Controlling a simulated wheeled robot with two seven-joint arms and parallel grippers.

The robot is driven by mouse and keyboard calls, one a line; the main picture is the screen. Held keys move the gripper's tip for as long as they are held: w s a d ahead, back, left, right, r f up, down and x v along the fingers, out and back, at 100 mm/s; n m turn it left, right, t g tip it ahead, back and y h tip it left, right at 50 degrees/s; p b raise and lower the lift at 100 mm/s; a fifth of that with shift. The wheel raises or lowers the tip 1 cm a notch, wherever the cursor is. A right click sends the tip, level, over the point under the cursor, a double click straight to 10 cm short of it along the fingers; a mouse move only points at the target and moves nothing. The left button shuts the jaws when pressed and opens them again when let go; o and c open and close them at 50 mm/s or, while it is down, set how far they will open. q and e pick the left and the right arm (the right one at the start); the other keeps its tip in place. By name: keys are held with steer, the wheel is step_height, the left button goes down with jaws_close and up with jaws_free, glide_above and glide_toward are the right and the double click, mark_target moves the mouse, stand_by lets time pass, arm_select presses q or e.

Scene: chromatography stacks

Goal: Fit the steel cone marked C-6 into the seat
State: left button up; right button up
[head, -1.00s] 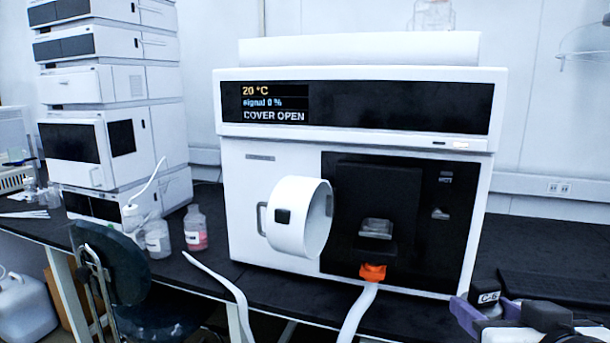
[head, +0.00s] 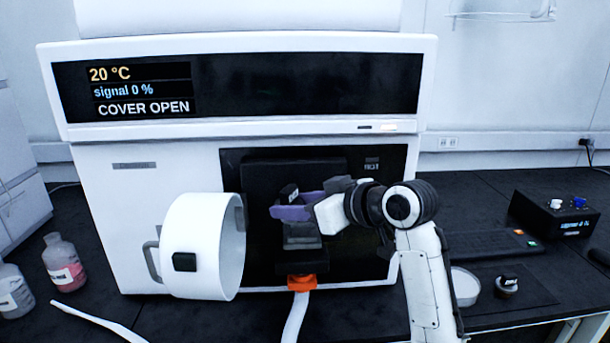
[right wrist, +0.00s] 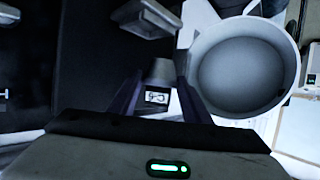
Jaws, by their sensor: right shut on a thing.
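The steel cone marked C-6 (head: 289,193) shows as a small dark labelled top between the purple fingers of my right gripper (head: 293,212). In the right wrist view its label (right wrist: 156,98) and grey metal end (right wrist: 160,70) show between the fingers, which are shut on it. The gripper is in front of the instrument's dark recess. A grey metal block, apparently the seat (head: 302,236), is just below the gripper and partly hidden by it. I cannot tell whether the cone touches it. My left gripper is out of view.
The white round cover (head: 203,246) stands open left of the recess. The instrument (head: 180,190) displays COVER OPEN. An orange fitting (head: 301,283) with a white tube is below. At right are a shallow dish (head: 465,285), a dark labelled piece (head: 507,286) and a black box (head: 556,217).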

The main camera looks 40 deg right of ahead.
steer(key=d+b, duration=0.2)
steer(key=d, duration=0.1)
steer(key=shift+w+b, duration=0.2)
steer(key=shift+b, duration=0.1)
steer(key=shift+f+b, duration=1.25)
steer(key=shift+f, duration=0.85)
steer(key=shift+f, duration=0.35)
steer(key=o, duration=1.1)
steer(key=shift+o, duration=0.8)
steer(key=shift+s+d+r, duration=0.1)
steer(key=shift+d, duration=0.05)
